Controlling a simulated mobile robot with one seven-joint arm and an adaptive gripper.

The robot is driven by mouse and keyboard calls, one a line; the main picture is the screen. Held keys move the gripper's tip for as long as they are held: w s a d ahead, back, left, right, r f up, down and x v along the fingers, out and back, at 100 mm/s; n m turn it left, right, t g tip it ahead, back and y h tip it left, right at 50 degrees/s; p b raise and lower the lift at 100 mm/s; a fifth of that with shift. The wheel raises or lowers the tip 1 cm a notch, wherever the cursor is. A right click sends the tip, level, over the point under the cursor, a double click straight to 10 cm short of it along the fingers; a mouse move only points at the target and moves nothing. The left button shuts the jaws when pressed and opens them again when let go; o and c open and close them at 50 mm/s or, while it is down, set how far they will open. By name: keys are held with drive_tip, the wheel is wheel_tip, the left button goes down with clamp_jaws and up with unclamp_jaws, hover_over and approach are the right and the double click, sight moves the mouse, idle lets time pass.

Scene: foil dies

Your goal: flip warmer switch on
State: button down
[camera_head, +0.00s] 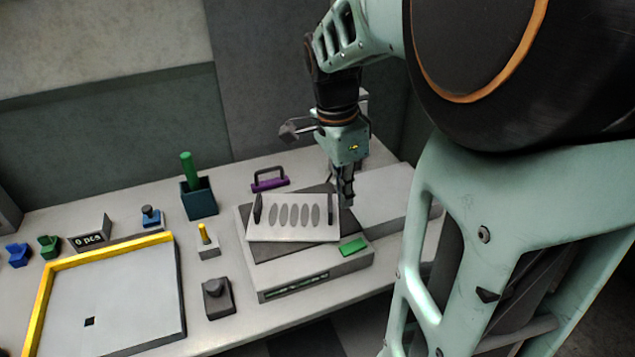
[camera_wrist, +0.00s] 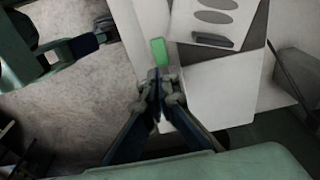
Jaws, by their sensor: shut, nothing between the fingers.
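The warmer appears to be the low grey box (camera_head: 315,276) near the table's front, with a dark top. A green rocker-like piece (camera_head: 352,246), likely its switch, sits at its front right corner. It also shows in the wrist view (camera_wrist: 159,50), just beyond my fingertips. Its on or off position cannot be told. My gripper (camera_head: 347,200) points down, shut and empty, above the box's right back side. In the wrist view my gripper (camera_wrist: 158,78) has its fingertips together beside the green piece in the picture; contact cannot be told.
A light plate with oval slots (camera_head: 292,230) lies on the box; it has dark handles. A dark cup with a green stick (camera_head: 198,195), a grey knob block (camera_head: 217,298) and a yellow-edged tray (camera_head: 110,300) stand to the left.

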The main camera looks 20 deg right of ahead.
sight(359, 244)
drive_tip(key=b, duration=0.1)
drive_tip(key=h+b, duration=0.1)
drive_tip(key=b, duration=0.1)
drive_tip(key=shift+s+d+r, duration=0.15)
drive_tip(key=shift+d+r, duration=0.05)
drive_tip(key=shift+d, duration=0.2)
drive_tip(key=b+x, duration=0.1)
drive_tip(key=x, duration=1.3)
